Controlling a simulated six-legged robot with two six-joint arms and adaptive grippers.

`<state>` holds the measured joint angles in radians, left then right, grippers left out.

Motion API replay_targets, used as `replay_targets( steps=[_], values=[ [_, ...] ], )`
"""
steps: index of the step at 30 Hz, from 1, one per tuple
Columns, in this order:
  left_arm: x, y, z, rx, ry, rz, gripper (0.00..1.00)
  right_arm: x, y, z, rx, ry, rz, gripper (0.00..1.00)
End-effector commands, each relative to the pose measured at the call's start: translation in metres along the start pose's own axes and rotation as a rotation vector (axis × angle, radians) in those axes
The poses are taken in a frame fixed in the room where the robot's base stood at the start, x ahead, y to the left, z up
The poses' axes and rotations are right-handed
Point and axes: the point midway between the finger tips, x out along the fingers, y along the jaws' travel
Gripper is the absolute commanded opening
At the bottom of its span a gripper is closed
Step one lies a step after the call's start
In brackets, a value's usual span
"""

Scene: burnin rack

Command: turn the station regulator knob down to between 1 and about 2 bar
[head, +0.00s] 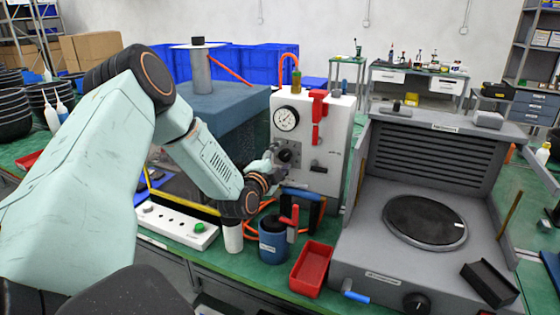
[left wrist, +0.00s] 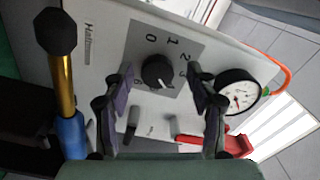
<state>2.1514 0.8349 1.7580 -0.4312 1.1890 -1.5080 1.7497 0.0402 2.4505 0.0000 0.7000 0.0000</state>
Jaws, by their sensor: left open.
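The station (head: 322,165) is a white box with a round white gauge (head: 286,118) on its front; the gauge also shows in the left wrist view (left wrist: 238,92). Below the gauge, the dark regulator knob (head: 285,156) sits on a grey plate. In the left wrist view the black knob (left wrist: 158,72) shows with the numbers 0, 1, 2 and 3 around it. My left gripper (head: 272,158) is open in front of the station. Its fingers (left wrist: 160,78) stand either side of the knob, apparently apart from it. The gauge needle is too small to read surely. My right gripper is not seen.
A red lever (head: 318,115) sits on the station front. Below stand a white panel with a green button (head: 199,227), a blue cup (head: 272,243) with tools and a red tray (head: 312,268). A grey hotplate-like unit (head: 425,222) stands to the right.

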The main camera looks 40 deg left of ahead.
Motion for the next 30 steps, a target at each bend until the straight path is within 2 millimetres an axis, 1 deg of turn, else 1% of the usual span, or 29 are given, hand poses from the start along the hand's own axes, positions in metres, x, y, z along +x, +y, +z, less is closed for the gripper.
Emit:
replay_targets(
  steps=[3,4,22,23,30],
  values=[
    [0.0009,-0.0001,-0.0002,0.001,0.000,0.000,0.58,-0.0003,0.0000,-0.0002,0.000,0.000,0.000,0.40],
    [0.0011,-0.0001,-0.0002,0.000,0.000,0.000,0.56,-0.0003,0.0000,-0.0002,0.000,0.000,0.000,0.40],
    [0.0005,0.0002,0.0007,0.000,-0.002,0.000,0.05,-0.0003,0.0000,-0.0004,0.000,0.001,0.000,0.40],
    [0.0005,0.0002,0.0007,0.000,-0.002,0.000,0.03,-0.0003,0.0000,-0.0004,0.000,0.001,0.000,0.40],
    [0.0006,0.0000,0.0001,-0.025,0.000,0.001,0.03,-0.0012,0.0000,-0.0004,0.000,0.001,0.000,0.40]
  ],
)
